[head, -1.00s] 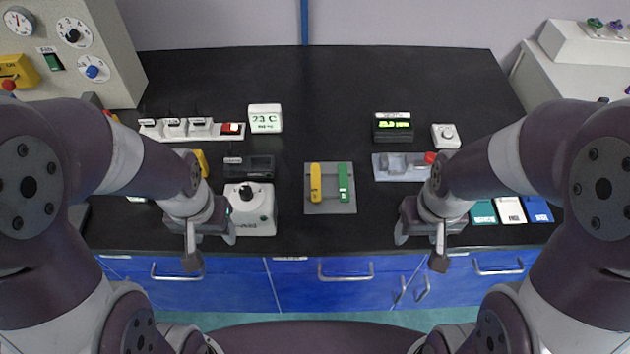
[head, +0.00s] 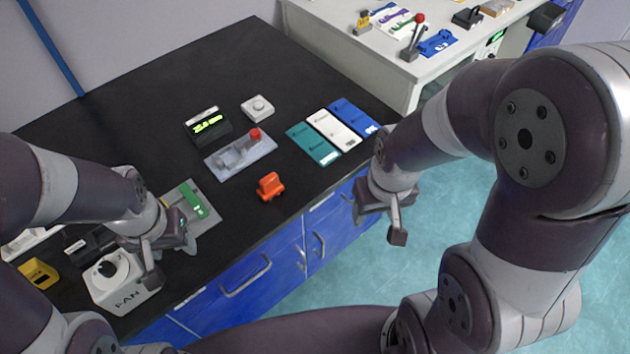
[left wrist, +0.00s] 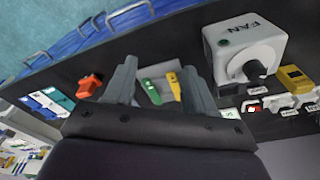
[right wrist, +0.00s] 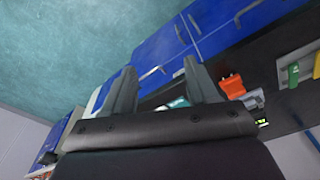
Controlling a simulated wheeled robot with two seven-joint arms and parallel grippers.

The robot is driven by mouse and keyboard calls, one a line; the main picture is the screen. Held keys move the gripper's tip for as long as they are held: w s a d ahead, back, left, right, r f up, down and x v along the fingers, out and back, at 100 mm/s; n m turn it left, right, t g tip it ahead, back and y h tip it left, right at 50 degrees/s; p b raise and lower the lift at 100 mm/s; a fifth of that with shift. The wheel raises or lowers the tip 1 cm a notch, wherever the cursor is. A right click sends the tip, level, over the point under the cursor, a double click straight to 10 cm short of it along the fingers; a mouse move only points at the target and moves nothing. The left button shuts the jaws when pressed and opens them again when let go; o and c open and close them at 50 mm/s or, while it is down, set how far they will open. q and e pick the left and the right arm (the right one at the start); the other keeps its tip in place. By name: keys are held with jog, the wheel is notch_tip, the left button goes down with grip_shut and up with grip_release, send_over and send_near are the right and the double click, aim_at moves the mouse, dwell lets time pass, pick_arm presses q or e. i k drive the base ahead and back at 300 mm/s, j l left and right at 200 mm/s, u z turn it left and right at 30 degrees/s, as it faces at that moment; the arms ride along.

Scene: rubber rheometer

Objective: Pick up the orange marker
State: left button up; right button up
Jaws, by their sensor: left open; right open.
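The only orange thing in view is a small, blocky orange object (head: 270,186) standing on the black bench near its front edge, and I take it as the orange marker. It also shows in the left wrist view (left wrist: 89,86) and the right wrist view (right wrist: 232,87). My right gripper (head: 378,226) is open and empty, right of the orange object and out past the bench's front edge. My left gripper (head: 172,260) is open and empty, left of it, near the grey tray and the fan unit. Neither gripper touches the orange object.
The grey tray (head: 209,219) holds a green piece (head: 194,200). A grey fixture with a red knob (head: 241,155) stands behind the orange object. Teal, white and blue cards (head: 331,129) lie to its right. The fan unit (head: 119,282) is far left. Blue drawers (head: 240,300) lie below.

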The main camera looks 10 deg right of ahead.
aim_at(270, 186)
jog(key=j+z, duration=0.1)
jog(key=z, duration=0.35)
jog(key=j+z, duration=0.1)
jog(key=z, duration=0.35)
jog(key=k+z, duration=0.15)
jog(key=z, duration=0.3)
jog(key=j+z, duration=0.15)
jog(key=z, duration=0.35)
jog(key=k, duration=0.25)
